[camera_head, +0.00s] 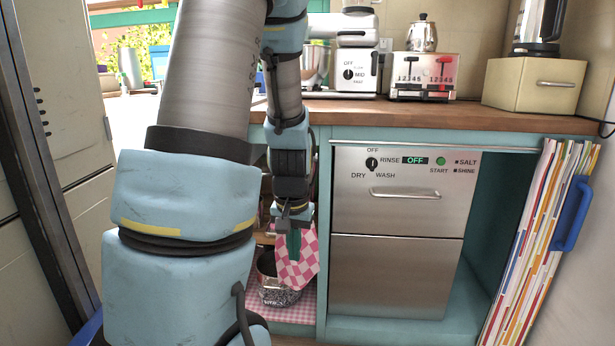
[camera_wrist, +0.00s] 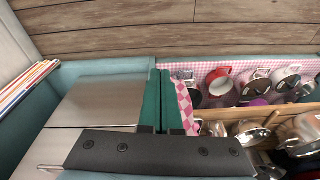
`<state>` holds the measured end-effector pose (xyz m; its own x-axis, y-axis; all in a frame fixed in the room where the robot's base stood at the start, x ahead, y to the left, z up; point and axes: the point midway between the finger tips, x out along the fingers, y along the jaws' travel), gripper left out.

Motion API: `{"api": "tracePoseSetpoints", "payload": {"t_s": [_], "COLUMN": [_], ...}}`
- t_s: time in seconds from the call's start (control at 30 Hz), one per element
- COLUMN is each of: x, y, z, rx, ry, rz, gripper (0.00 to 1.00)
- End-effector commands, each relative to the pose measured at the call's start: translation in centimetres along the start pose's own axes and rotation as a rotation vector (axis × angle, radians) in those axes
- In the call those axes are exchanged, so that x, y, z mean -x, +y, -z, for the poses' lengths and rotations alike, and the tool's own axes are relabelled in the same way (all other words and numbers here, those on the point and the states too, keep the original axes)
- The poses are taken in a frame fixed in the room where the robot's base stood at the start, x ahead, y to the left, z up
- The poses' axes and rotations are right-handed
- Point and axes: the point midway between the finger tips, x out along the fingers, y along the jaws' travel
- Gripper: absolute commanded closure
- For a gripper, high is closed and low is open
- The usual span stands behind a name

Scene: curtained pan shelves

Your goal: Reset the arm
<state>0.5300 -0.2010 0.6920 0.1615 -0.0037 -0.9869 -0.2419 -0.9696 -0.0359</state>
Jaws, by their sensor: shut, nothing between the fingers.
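My gripper (camera_head: 293,240) hangs down in front of the shelf opening left of the dishwasher in the head view. Its two dark green fingers (camera_wrist: 160,78) are together in the wrist view, with nothing between them. A pink and white checked curtain (camera_head: 297,266) hangs right by the fingers; it also shows in the wrist view (camera_wrist: 187,108) just right of them. I cannot tell whether they touch. My arm hides much of the shelf opening in the head view.
A steel dishwasher (camera_head: 396,270) stands right of my gripper, under a wooden counter (camera_head: 440,117). Pans, including a red one (camera_wrist: 219,82), lie on checked shelf lining. Magazines (camera_head: 535,250) stand at the right. A tall cabinet (camera_head: 75,120) stands close on the left.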

Motion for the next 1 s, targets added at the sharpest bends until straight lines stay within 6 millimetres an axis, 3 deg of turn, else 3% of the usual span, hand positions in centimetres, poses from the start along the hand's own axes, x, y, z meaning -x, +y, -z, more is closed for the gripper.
{"api": "tracePoseSetpoints", "payload": {"t_s": [0.1,0.43,0.77,1.0], "x": [2.1,5.9,12.2,19.2], "y": [-0.8,-2.2,-2.3,-2.6], "z": [-2.3,-7.2,-5.9,-4.8], "rx": [0.059,0.156,0.149,0.149], "ry": [-0.005,-0.02,-0.022,-0.021], "rz": [-0.022,-0.016,-0.018,-0.018], "gripper": [1.0,1.0,1.0,1.0]}}
